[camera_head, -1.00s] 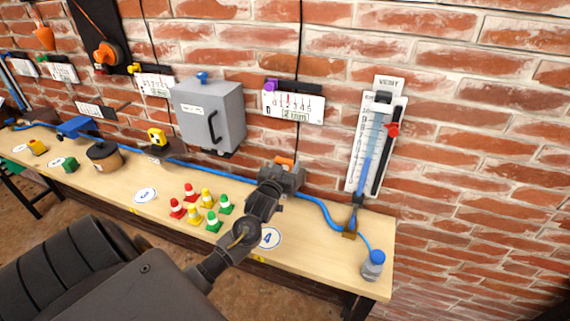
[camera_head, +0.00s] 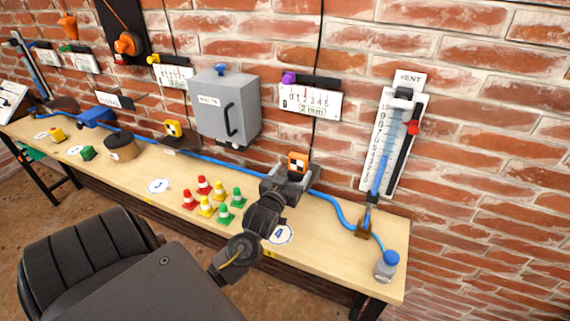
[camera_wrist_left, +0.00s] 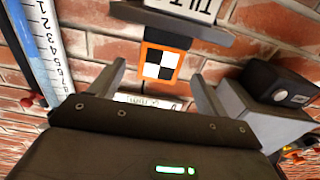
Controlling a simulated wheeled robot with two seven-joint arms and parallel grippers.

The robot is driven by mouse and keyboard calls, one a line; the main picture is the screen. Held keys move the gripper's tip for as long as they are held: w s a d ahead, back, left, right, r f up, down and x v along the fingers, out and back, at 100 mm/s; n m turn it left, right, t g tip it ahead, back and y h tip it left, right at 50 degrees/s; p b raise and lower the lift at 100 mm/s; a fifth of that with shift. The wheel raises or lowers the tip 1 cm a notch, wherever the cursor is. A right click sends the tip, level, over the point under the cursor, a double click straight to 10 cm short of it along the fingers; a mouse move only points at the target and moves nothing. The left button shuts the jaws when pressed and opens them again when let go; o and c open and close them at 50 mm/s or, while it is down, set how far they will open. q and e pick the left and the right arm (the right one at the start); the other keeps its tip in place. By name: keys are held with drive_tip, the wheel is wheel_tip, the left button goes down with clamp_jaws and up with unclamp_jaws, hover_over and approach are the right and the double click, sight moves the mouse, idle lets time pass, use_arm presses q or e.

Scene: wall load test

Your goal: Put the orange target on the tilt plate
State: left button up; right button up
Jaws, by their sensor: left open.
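The orange target (camera_head: 298,162) is a small orange block with a black-and-white checkered face. It shows just above my left gripper (camera_head: 286,181) in the head view. In the left wrist view the target (camera_wrist_left: 160,62) meets the dark tilt plate (camera_wrist_left: 175,22), which has a white label, partly cut off. That view looks turned over, so the target seems to stand on the plate. My left gripper (camera_wrist_left: 158,72) is open, its fingers either side of the target with gaps. My left arm hides the plate's base in the head view. My right gripper is out of view.
Several red, yellow and green cones (camera_head: 212,198) stand left of my gripper on the wooden bench (camera_head: 330,255). A grey box (camera_head: 226,105) and a vent gauge (camera_head: 393,135) are on the brick wall. A blue hose (camera_head: 335,208) runs along the bench; a blue-capped bottle (camera_head: 386,268) stands right.

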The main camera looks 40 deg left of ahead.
use_arm(q)
drive_tip(key=v, duration=0.4)
drive_tip(key=shift+s+d+b, duration=0.1)
drive_tip(key=shift+s+b, duration=0.25)
drive_tip(key=shift+s, duration=0.05)
